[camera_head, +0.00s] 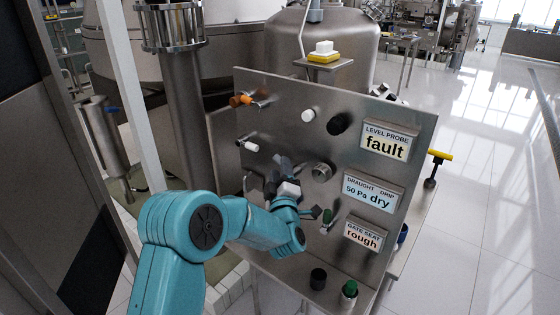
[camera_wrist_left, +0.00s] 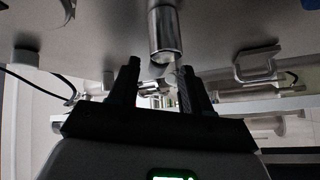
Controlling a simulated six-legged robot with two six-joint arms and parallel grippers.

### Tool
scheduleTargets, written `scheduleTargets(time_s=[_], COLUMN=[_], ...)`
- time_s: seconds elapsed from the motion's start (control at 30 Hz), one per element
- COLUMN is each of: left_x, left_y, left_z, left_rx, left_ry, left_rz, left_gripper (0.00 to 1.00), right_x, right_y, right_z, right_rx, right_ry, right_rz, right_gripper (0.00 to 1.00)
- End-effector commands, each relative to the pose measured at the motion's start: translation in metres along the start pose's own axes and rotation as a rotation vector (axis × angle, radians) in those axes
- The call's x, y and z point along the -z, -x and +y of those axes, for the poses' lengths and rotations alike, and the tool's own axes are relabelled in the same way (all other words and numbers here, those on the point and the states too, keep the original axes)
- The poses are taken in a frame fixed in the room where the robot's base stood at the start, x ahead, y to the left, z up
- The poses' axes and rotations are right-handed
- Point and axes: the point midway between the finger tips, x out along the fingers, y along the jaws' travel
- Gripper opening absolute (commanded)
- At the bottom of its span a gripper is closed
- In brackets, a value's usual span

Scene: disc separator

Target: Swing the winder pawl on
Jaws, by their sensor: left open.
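My left gripper (camera_head: 279,172) is in front of the upright steel panel (camera_head: 285,112), left of a round metal boss (camera_head: 322,171). In the left wrist view its two dark fingers (camera_wrist_left: 160,82) stand apart. A shiny metal cylinder (camera_wrist_left: 165,32) hangs from the panel just ahead of them, and a thin pale piece below it shows close to the right finger. I cannot tell whether they touch. I cannot tell for sure which fitting is the winder pawl; my gripper and wrist hide part of the panel's middle. My right gripper is not in view.
Signs read fault (camera_head: 387,146), 50 Pa dry and rough. A metal bracket (camera_wrist_left: 256,64) sits right of the fingers.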

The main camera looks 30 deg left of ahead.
Motion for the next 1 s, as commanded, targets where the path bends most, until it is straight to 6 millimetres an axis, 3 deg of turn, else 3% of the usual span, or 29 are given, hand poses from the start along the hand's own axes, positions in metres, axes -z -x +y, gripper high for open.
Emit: scheduleTargets(time_s=[0.2, 0.47, 0.5, 0.63, 0.87, 1.0], left_x=[0.0, 0.0, 0.0, 0.0, 0.0, -0.002], left_y=[-0.022, -0.024, -0.024, -0.024, -0.023, -0.023], left_z=[0.0, -0.001, 0.0, 0.0, -0.001, -0.003], left_rx=[0.0, -0.001, -0.001, -0.001, -0.004, -0.021], left_ry=[0.0, 0.0, 0.0, 0.0, -0.002, -0.02], left_rz=[0.0, 0.0, 0.0, 0.0, 0.001, 0.007], left_gripper=[0.48, 0.48, 0.45, 0.03, 0.0, 0.0], right_x=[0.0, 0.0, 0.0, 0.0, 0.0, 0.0], right_y=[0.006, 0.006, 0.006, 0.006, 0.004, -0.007], right_z=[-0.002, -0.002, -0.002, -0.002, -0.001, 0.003], right_rx=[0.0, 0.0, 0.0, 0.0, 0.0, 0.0], right_ry=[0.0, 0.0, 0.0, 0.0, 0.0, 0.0], right_rz=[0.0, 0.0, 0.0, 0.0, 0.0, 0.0], right_gripper=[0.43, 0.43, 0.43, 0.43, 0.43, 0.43])
